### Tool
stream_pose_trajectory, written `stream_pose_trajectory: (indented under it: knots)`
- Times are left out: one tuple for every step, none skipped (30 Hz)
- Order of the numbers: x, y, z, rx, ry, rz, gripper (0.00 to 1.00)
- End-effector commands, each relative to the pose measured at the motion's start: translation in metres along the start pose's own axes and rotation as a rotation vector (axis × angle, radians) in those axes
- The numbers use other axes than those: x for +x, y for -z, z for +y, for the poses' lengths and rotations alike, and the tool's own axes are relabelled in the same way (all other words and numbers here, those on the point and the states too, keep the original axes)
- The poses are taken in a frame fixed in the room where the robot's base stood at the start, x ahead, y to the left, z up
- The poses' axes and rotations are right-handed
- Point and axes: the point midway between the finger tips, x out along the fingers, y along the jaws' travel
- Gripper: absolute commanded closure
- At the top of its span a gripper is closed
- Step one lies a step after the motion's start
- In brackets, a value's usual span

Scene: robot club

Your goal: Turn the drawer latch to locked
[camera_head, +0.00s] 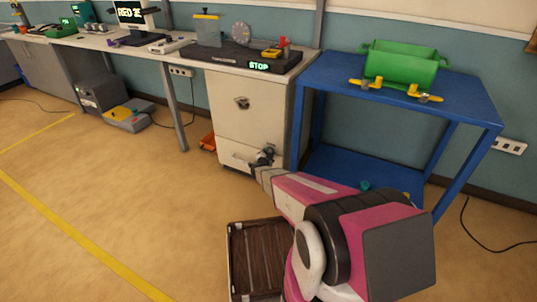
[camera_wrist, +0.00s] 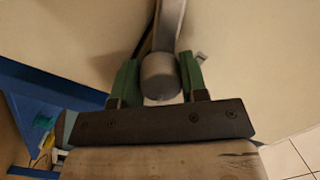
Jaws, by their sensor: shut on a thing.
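The white drawer cabinet (camera_head: 228,125) stands under the right end of the workbench, with a dark fitting (camera_head: 241,103) on its upper front. My gripper (camera_head: 264,158) is at the lower right of the cabinet front, low in the head view. In the wrist view, its two green finger pads stand on either side of the drawer latch (camera_wrist: 161,76), a grey rounded knob with a bar running up from it. The gripper is shut on this knob. In the head view my gripper and arm cover most of the latch, and its locked or unlocked state cannot be told.
A blue table (camera_head: 470,95) with a green bin (camera_head: 402,66) stands close on the right. A brown slatted crate (camera_head: 232,262) lies on the floor beside my arm. An orange object (camera_head: 207,143) sits left of the cabinet. The floor at left is mostly free.

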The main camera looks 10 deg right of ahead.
Motion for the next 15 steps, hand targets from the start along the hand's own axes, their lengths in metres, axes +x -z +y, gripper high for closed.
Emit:
stream_pose_trajectory:
  knots:
    - [-0.0005, -0.0007, -0.0004, -0.042, -0.006, -0.005, 0.84]
    - [-0.0005, -0.0007, -0.0006, -0.070, -0.009, -0.007, 0.84]
    - [-0.0005, -0.0007, -0.0007, -0.107, -0.014, -0.010, 0.84]
    - [-0.0005, -0.0007, -0.0007, -0.135, -0.018, -0.012, 0.84]
    - [-0.0005, -0.0007, -0.0007, -0.163, -0.022, -0.014, 0.84]
    - [-0.0005, -0.0008, -0.0008, -0.201, -0.027, -0.017, 0.84]
    - [-0.0005, -0.0009, -0.0009, -0.229, -0.030, -0.020, 0.84]
    - [-0.0005, -0.0009, -0.0010, -0.258, -0.034, -0.022, 0.84]
    - [-0.0005, -0.0010, -0.0010, -0.294, -0.039, -0.025, 0.84]
    - [-0.0005, -0.0010, -0.0011, -0.322, -0.043, -0.027, 0.84]
    - [-0.0005, -0.0010, -0.0012, -0.350, -0.046, -0.029, 0.84]
    - [-0.0005, -0.0010, -0.0013, -0.389, -0.051, -0.031, 0.84]
    - [-0.0004, -0.0011, -0.0013, -0.417, -0.055, -0.033, 0.84]
    - [-0.0004, -0.0011, -0.0013, -0.445, -0.059, -0.035, 0.84]
    - [-0.0004, -0.0011, -0.0015, -0.482, -0.064, -0.038, 0.84]
